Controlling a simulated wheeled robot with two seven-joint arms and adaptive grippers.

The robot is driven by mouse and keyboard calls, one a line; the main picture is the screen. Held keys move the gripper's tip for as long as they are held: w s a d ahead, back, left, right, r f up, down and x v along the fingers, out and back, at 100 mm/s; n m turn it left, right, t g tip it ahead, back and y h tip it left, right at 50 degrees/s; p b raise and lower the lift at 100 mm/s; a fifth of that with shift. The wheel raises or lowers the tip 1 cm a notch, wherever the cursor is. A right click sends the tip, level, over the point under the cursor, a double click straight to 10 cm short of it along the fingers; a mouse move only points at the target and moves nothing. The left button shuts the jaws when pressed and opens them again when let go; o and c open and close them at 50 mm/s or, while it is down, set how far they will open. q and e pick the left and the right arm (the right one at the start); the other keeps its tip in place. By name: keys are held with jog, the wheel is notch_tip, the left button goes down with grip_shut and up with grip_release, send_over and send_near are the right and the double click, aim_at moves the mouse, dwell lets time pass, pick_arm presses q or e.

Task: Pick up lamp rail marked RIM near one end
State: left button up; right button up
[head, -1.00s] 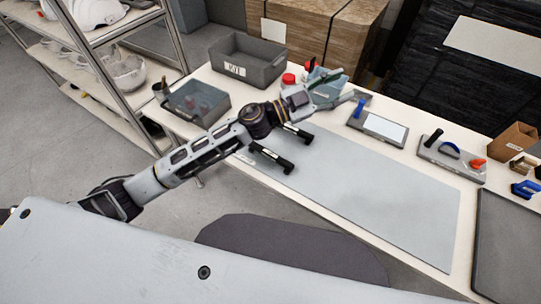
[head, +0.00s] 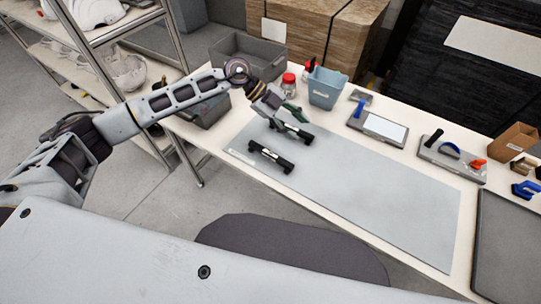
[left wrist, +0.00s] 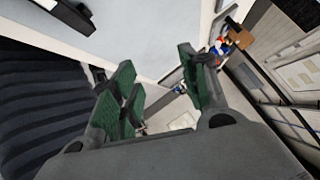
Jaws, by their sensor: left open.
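Two short black lamp rails lie on the grey mat (head: 370,190). The nearer lamp rail (head: 271,157) is fully visible and has a pale label too small to read. The farther lamp rail (head: 298,134) lies just in front of my left gripper (head: 288,114), which partly overlaps its upper left side. I cannot tell which one is marked RIM. My left gripper points down toward the mat, open and empty. In the left wrist view its green-padded fingers (left wrist: 158,88) stand apart, and a black rail (left wrist: 66,14) shows at the top left. My right gripper is not in view.
A blue bin (head: 326,90) and a red-capped jar (head: 289,84) stand just behind the gripper. A grey crate (head: 247,58) is at the back left. Tool trays (head: 452,160) line the back right. The mat's middle and right are clear.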

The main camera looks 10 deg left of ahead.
pick_arm(q)
jog(key=w+a+f+n+y, duration=0.15)
jog(key=a+y, duration=0.25)
jog(key=a, duration=0.5)
jog(key=y, duration=0.2)
send_over(260, 146)
jog(key=a, duration=0.2)
jog(key=shift+n+g, duration=0.3)
jog(key=shift+n, duration=0.15)
jog(key=f, duration=0.4)
jog(key=w+f, duration=0.1)
jog(key=f, duration=0.2)
jog(key=shift+a+f, duration=0.1)
jog(key=shift+s+d+f, duration=0.15)
jog(key=shift+d+f, duration=0.05)
jog(key=shift+f, duration=0.4)
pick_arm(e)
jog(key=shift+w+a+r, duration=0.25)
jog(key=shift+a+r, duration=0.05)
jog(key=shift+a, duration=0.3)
